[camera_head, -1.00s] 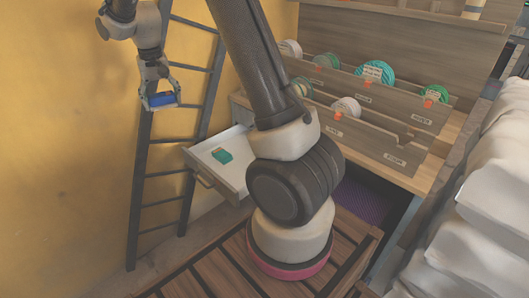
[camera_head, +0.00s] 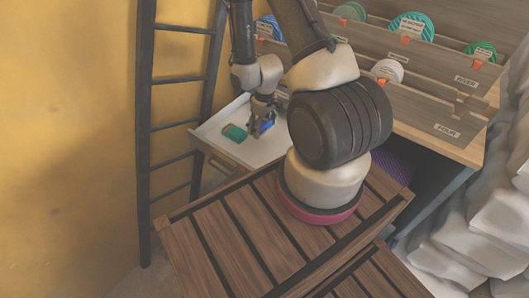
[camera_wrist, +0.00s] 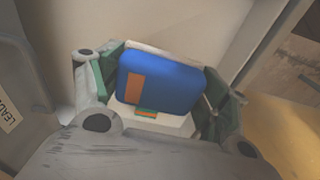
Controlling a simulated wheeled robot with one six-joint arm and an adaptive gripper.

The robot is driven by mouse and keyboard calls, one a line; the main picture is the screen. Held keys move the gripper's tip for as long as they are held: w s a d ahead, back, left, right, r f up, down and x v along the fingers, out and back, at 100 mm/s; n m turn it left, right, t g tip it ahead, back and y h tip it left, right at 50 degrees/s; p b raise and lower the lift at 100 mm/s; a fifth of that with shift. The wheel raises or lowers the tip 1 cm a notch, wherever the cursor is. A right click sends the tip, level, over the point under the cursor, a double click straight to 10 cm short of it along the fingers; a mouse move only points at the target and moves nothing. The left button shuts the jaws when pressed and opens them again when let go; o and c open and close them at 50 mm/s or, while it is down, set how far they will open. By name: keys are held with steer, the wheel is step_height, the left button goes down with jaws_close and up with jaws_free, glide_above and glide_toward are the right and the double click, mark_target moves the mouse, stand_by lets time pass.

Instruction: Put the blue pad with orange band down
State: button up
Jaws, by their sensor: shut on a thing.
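The blue pad (camera_head: 266,126) is held in my gripper (camera_head: 260,122), over the open white drawer (camera_head: 262,154). In the wrist view the blue pad (camera_wrist: 168,80) sits between the two fingers, with its orange band (camera_wrist: 134,88) facing the camera. My gripper is shut on it. From the head view I cannot tell whether the pad touches the drawer floor. A green pad (camera_head: 235,133) lies in the drawer, just left of the held pad.
A wooden rack with upright round plates (camera_head: 413,26) stands behind on the right. A dark ladder (camera_head: 146,130) leans at the yellow wall to the left. Slatted wood (camera_head: 220,235) is in front. Some bare drawer floor shows in front of the pads.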

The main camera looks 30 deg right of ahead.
glide_above(264, 152)
step_height(264, 152, down, 6)
steer(key=shift+s+r, duration=0.1)
steer(key=shift+s, duration=0.05)
steer(key=shift+f, duration=2.6)
steer(key=o, duration=1.3)
steer(key=shift+c, duration=0.2)
